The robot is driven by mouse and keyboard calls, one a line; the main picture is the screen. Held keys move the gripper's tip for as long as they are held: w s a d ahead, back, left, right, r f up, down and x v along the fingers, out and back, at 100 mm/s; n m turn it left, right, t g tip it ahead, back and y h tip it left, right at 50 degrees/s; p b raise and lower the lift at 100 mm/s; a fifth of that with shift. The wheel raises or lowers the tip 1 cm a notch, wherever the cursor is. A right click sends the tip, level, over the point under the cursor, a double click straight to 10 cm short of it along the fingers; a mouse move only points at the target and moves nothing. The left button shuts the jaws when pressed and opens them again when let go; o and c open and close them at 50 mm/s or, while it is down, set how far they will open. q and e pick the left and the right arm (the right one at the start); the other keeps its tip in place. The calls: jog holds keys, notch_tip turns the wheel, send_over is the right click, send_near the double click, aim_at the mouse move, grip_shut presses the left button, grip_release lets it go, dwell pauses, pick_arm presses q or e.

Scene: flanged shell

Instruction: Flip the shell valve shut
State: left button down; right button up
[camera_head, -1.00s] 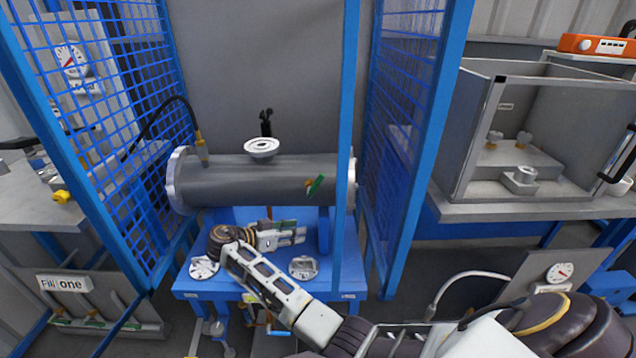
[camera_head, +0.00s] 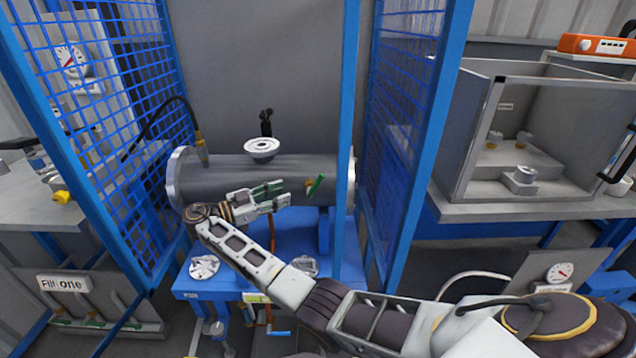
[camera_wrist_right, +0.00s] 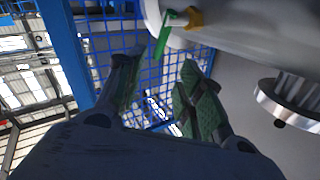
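The grey flanged shell (camera_head: 225,177) lies sideways on a blue stand between the mesh panels. Its valve has a green handle (camera_head: 316,186) on a yellow brass body, near the shell's right end. In the right wrist view the green handle (camera_wrist_right: 161,42) and the brass body (camera_wrist_right: 195,19) show beyond the fingertips. My right gripper (camera_head: 282,195) is in front of the shell, a little left of the handle and pointing at it. Its green-padded fingers (camera_wrist_right: 160,80) are apart with nothing between them, and do not appear to touch the handle. My left gripper is not in view.
A blue post (camera_head: 346,120) stands just right of the valve. Mesh panels (camera_head: 110,120) close in both sides. A black hose (camera_head: 160,112) rises at the shell's left end.

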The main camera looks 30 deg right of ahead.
aim_at(315, 183)
jog(key=shift+d, duration=0.1)
jog(key=shift+s+d, duration=0.15)
jog(key=shift+d, duration=6.7)
grip_shut()
